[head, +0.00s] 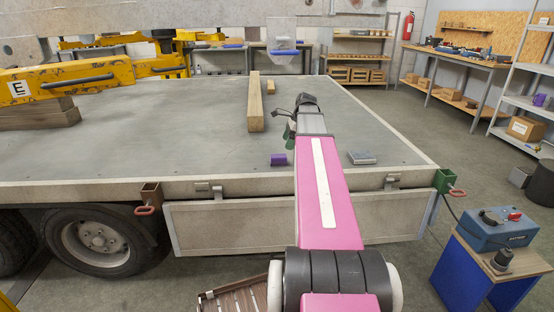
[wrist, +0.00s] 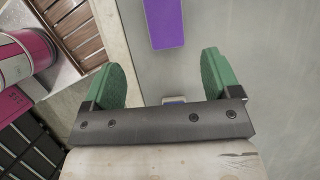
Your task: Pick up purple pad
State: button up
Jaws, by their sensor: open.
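The purple pad (head: 278,159) is a small block lying on the grey trailer bed (head: 190,130), near its front edge. In the wrist view the purple pad (wrist: 165,22) shows at the top, cut off by the frame edge, beyond and between the fingertips. My gripper (wrist: 165,75) has two green fingers spread wide with nothing between them. In the head view my gripper (head: 289,130) is partly hidden by my pink arm and hangs over the bed, just right of and behind the pad. The gripper and pad look apart.
A long wooden beam (head: 255,105) lies on the bed behind the pad. A flat grey block (head: 361,158) lies to the right of my arm. A yellow outrigger beam (head: 70,82) spans the left side. The bed around the pad is clear.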

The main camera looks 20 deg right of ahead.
aim_at(279, 155)
jog(key=x, duration=0.4)
jog(key=shift+f, duration=0.15)
jog(key=x, duration=0.2)
jog(key=w+x, duration=0.1)
jog(key=x, duration=0.1)
jog(key=shift+a, duration=0.25)
jog(key=shift+w+a+f, duration=0.1)
jog(key=shift+a+f, duration=0.1)
jog(key=shift+f, duration=0.35)
jog(key=c, duration=1)
